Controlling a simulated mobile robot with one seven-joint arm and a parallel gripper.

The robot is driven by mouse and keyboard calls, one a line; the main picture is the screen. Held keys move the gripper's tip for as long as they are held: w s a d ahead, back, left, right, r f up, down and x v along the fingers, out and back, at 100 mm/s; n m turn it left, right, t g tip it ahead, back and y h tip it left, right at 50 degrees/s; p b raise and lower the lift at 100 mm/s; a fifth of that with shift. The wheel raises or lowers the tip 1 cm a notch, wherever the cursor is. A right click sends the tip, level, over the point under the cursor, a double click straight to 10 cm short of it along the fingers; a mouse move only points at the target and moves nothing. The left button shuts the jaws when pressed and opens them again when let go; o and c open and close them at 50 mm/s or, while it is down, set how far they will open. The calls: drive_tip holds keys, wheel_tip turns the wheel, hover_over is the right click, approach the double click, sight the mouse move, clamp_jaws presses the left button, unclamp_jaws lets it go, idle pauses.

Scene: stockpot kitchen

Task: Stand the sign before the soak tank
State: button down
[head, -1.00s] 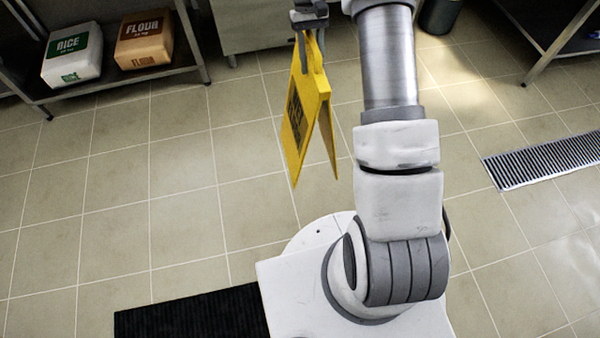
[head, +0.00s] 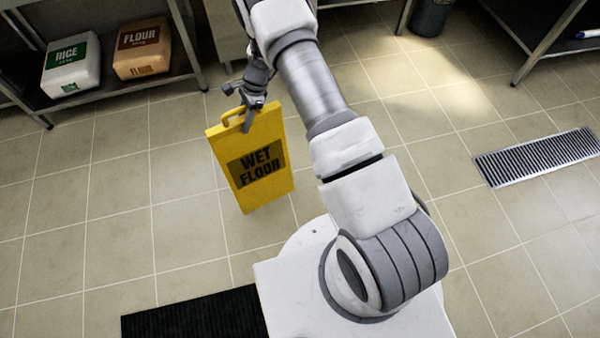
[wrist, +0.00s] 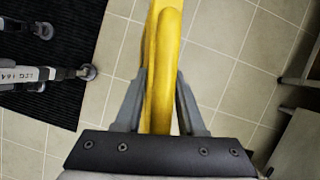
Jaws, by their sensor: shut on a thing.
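The yellow wet floor sign (head: 225,155) hangs from my gripper (head: 247,118), with its lettered face turned to the head camera. My gripper is shut on the handle at the sign's top. In the wrist view the yellow handle (wrist: 165,75) runs between the two fingers of my gripper (wrist: 160,105). The sign looks held above the floor, but its exact height is hard to tell. I cannot identify the soak tank in these views.
A low shelf (head: 130,87) at the upper left holds a rice bag (head: 70,66) and a flour bag (head: 142,48). A black mat (head: 190,315) lies at the front. A drain grate (head: 535,157) is at right. Tiled floor left of the sign is clear.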

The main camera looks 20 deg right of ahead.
drive_tip(key=f+m, duration=0.1)
drive_tip(key=f+m+t, duration=0.1)
drive_tip(key=shift+a+m, duration=0.2)
drive_tip(key=shift+m, duration=0.1)
drive_tip(key=shift+s+f, duration=0.15)
drive_tip(key=shift+f, duration=0.05)
drive_tip(key=s+f+b, duration=0.4)
drive_tip(key=s+f, duration=0.7)
drive_tip(key=shift+s+a, duration=0.15)
drive_tip(key=shift+a, duration=0.05)
drive_tip(key=shift+b, duration=0.3)
drive_tip(key=c, duration=0.5)
unclamp_jaws()
